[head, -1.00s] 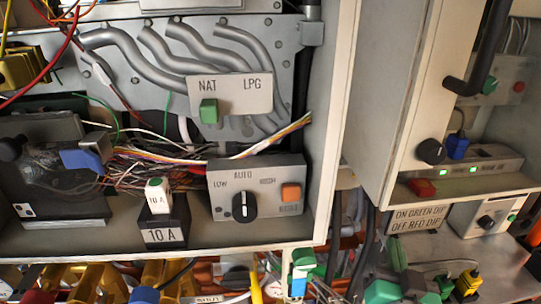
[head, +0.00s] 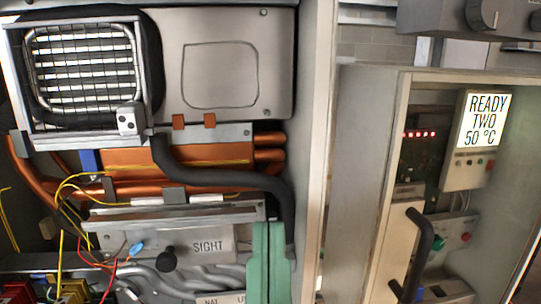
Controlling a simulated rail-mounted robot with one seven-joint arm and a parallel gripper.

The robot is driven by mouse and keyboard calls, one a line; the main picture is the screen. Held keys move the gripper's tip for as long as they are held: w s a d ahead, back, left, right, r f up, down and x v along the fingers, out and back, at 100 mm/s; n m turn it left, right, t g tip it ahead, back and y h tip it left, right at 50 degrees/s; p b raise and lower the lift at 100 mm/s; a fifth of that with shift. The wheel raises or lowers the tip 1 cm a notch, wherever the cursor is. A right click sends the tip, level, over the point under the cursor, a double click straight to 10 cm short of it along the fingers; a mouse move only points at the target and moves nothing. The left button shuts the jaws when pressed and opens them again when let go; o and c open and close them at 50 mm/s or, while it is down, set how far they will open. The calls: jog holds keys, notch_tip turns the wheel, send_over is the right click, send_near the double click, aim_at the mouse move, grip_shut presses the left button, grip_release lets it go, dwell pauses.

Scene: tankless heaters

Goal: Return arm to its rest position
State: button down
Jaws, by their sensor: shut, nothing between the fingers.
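What looks like my gripper (head: 269,230) shows at the bottom centre as two green fingers side by side, pointing up. They are shut together with nothing seen between them. It is in front of the lower right part of the open left heater cabinet, right of the SIGHT plate (head: 207,246). It covers part of the plate lettered NAT (head: 211,300). The rest of my arm is below the picture and hidden.
A dark hose (head: 215,180) bends down close beside the fingers. The left cabinet's side wall (head: 318,150) stands to their right. A second cabinet at right has a READY TWO 50 °C display (head: 487,121) and a black handle (head: 413,255).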

notch_tip(320, 180, up, 16)
jog(key=p, duration=1.1)
jog(key=shift+f, duration=0.15)
